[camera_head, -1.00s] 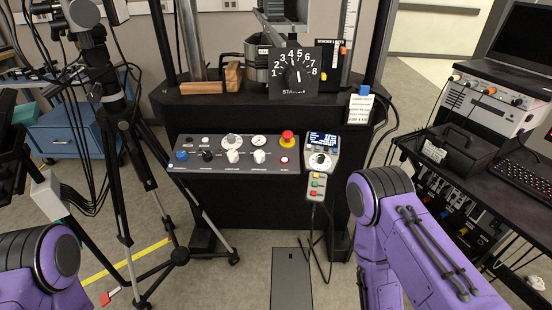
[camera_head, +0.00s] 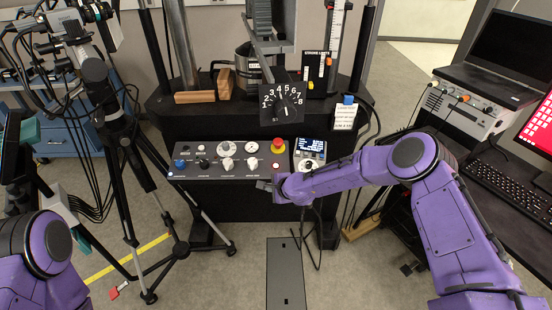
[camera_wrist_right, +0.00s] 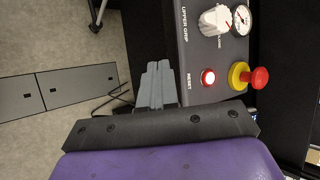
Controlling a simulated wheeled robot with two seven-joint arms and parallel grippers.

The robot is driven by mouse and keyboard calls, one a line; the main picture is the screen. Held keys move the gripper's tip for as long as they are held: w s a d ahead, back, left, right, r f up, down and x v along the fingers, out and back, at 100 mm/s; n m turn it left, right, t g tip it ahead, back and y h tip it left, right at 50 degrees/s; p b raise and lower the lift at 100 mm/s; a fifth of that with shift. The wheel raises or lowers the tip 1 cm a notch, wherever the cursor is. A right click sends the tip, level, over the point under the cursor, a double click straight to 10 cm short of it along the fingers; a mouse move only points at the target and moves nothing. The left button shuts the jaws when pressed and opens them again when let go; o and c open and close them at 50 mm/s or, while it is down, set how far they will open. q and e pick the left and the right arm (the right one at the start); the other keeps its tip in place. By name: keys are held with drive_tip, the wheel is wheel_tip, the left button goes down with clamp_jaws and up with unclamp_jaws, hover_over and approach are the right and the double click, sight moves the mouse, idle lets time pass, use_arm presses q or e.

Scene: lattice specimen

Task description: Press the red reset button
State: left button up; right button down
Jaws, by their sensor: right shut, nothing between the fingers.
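The red reset button (camera_wrist_right: 208,77), lit and with a pale ring, sits beside the word RESET on the grey control panel (camera_wrist_right: 188,45). In the head view the button (camera_head: 276,166) is small, near the panel's right end (camera_head: 185,172). A larger red mushroom knob on a yellow collar (camera_wrist_right: 259,78) is close to it. My right gripper (camera_wrist_right: 158,66) is shut and empty. Its fingertips are off the panel's edge, to the side of the button and apart from it; in the head view the gripper (camera_head: 262,186) is just below the button. My left gripper is out of view.
A handheld unit with a screen (camera_head: 310,150) stands right of the panel, partly behind my right arm. A numbered dial (camera_head: 284,98) is above the panel. A black tripod (camera_head: 112,130) stands at left, and a desk with a keyboard (camera_head: 508,188) at right.

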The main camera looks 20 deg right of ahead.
use_arm(q)
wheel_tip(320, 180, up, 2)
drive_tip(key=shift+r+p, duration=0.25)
drive_tip(key=shift+p, duration=0.55)
use_arm(e)
drive_tip(key=w+d+r+m+t, duration=0.1)
drive_tip(key=w+d+r+m, duration=0.1)
drive_tip(key=w+d+r, duration=0.2)
drive_tip(key=w+r, duration=0.3)
drive_tip(key=r, duration=0.3)
drive_tip(key=shift+w+d+r+m+t, duration=0.3)
drive_tip(key=shift+d+r+t, duration=0.05)
drive_tip(key=shift+r+t, duration=0.05)
drive_tip(key=b, duration=0.7)
hover_over(276, 166)
drive_tip(key=s, duration=0.2)
drive_tip(key=f, duration=0.7)
drive_tip(key=shift+s+a+f, duration=0.1)
drive_tip(key=shift+s+f, duration=0.1)
drive_tip(key=shift+f, duration=0.1)
use_arm(q)
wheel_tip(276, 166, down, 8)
drive_tip(key=shift+b, duration=0.45)
use_arm(e)
drive_tip(key=shift+w+f, duration=0.25)
drive_tip(key=shift+f, duration=0.3)
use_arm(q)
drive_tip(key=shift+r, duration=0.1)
